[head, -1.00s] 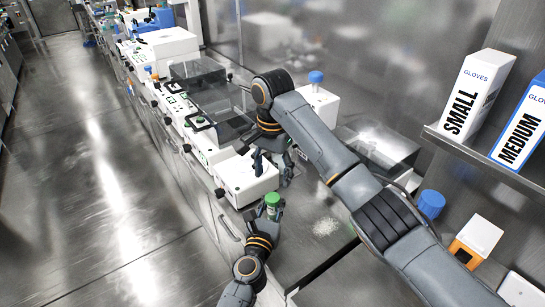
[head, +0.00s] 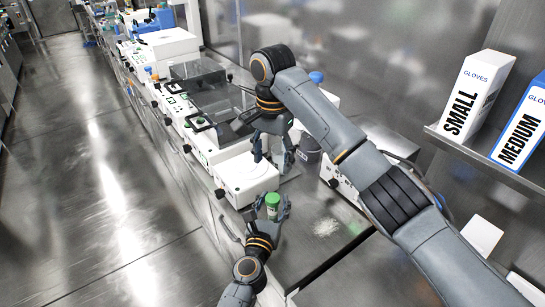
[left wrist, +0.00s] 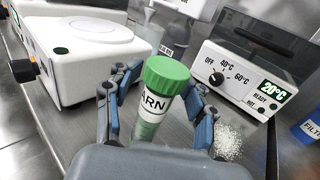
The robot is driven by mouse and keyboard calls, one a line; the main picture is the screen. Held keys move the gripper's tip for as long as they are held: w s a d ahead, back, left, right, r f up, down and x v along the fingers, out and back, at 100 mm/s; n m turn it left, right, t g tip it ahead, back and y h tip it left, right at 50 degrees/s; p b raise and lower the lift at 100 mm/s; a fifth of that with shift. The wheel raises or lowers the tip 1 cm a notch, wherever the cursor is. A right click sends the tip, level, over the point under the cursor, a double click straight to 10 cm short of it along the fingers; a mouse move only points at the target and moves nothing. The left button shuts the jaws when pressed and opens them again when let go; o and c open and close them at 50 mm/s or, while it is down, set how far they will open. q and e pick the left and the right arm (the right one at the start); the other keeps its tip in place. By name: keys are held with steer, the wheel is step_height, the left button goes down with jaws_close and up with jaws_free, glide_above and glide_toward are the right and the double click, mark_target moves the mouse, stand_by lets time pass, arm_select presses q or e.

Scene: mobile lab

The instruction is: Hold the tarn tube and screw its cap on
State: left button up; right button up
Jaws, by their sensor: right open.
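The tarn tube (left wrist: 152,128) has a green cap (left wrist: 167,76) on its top, and part of its label reads "ARN". In the head view the tube (head: 273,208) is upright on the counter. How tightly the cap sits cannot be told. My left gripper (head: 272,203) is open, with its fingers spread on both sides of the tube; it also shows in the left wrist view (left wrist: 163,92). The tube's lower end is hidden behind the gripper there. My right gripper (head: 273,160) is open and empty, pointing down above and behind the tube.
A white device with a round plate (left wrist: 82,30) stands behind left. A heater (left wrist: 240,78) showing 20°C stands to the right. White grains (head: 325,228) lie on the counter right of the tube. Glove boxes (head: 473,92) stand on a shelf at the right.

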arm_select(q)
steer(key=shift+s, duration=0.1)
steer(key=shift+s+f, duration=0.1)
steer(key=shift+s, duration=0.2)
steer(key=v, duration=1.1)
steer(key=shift+s+a, duration=0.1)
steer(key=shift+a, duration=0.1)
